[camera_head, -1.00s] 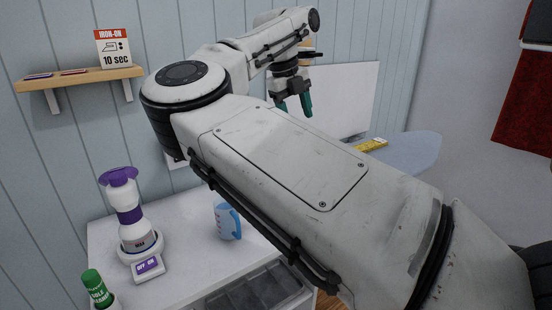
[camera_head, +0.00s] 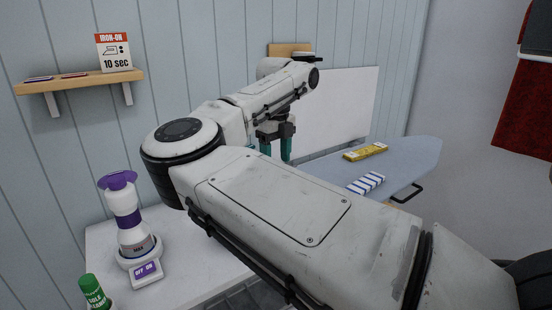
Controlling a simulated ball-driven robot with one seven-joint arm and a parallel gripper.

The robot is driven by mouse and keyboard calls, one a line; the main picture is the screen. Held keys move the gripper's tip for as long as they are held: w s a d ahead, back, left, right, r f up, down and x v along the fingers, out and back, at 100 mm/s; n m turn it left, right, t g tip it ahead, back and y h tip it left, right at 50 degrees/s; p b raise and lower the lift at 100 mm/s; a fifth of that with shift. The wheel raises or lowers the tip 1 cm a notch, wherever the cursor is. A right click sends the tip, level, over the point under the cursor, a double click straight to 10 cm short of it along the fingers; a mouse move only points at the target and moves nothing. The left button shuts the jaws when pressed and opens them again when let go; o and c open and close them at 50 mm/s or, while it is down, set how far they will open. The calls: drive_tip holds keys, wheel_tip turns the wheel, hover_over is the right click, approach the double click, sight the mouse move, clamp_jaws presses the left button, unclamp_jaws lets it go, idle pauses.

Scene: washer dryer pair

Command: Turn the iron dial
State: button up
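My gripper (camera_head: 275,153) hangs down on the far side of my arm, its two teal fingers apart with nothing seen between them. It is left of the ironing board (camera_head: 414,153), in front of the white panel on the wall. I cannot make out an iron or its dial; my arm covers much of the middle and the near part of the board.
A yellow box (camera_head: 365,152) and a blue-striped cloth (camera_head: 366,184) lie on the ironing board. A purple-and-white device (camera_head: 130,215) and a green-capped bottle (camera_head: 95,292) stand on the white top (camera_head: 195,265). A shelf (camera_head: 80,81) holds the iron-on sign (camera_head: 114,52).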

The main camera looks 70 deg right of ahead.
drive_tip(key=shift+f, duration=0.35)
drive_tip(key=shift+c, duration=0.2)
drive_tip(key=c, duration=1)
drive_tip(key=shift+m, duration=0.4)
drive_tip(key=m, duration=1)
drive_tip(key=shift+m, duration=0.4)
